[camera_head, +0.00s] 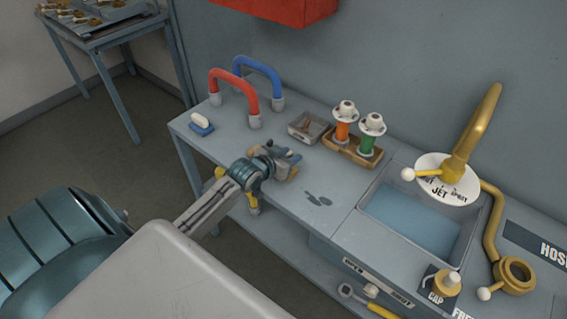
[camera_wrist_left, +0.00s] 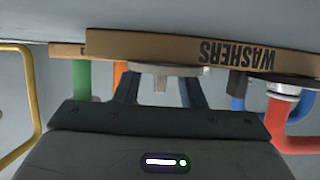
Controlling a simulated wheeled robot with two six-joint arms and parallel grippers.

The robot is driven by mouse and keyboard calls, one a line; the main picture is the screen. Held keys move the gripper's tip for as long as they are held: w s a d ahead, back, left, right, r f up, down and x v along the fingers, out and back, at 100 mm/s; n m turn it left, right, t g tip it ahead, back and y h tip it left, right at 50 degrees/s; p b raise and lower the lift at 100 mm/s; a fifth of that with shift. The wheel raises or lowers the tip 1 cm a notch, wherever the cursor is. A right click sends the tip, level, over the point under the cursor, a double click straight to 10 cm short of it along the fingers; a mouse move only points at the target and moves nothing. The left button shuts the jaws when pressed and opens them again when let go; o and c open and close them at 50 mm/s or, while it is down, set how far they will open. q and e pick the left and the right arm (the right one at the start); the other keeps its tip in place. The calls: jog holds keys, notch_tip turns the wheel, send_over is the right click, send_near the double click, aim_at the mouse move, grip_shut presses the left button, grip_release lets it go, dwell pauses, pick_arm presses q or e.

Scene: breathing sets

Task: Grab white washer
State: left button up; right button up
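White washer-like discs with round tops sit on an orange post (camera_head: 342,131) and a green post (camera_head: 367,143) in a brown rack (camera_head: 340,151) at the back of the bench. My left gripper (camera_head: 291,161) is over the bench, in front and to the left of the rack, apart from both discs. In the left wrist view its two fingers (camera_wrist_left: 158,92) are spread. A pale grey piece (camera_wrist_left: 165,69) shows between them; I cannot tell what it is. A brown board (camera_wrist_left: 190,52) lettered WASHERS appears upside down there. My right gripper is not in view.
A small metal tray (camera_head: 300,132) stands left of the rack. A blue piece (camera_head: 203,129) with a white top lies at the left corner. A sink (camera_head: 412,222) with a brass tap (camera_head: 476,123) is at right.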

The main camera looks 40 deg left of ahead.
pick_arm(q)
grip_shut()
jog(key=shift+r, duration=0.1)
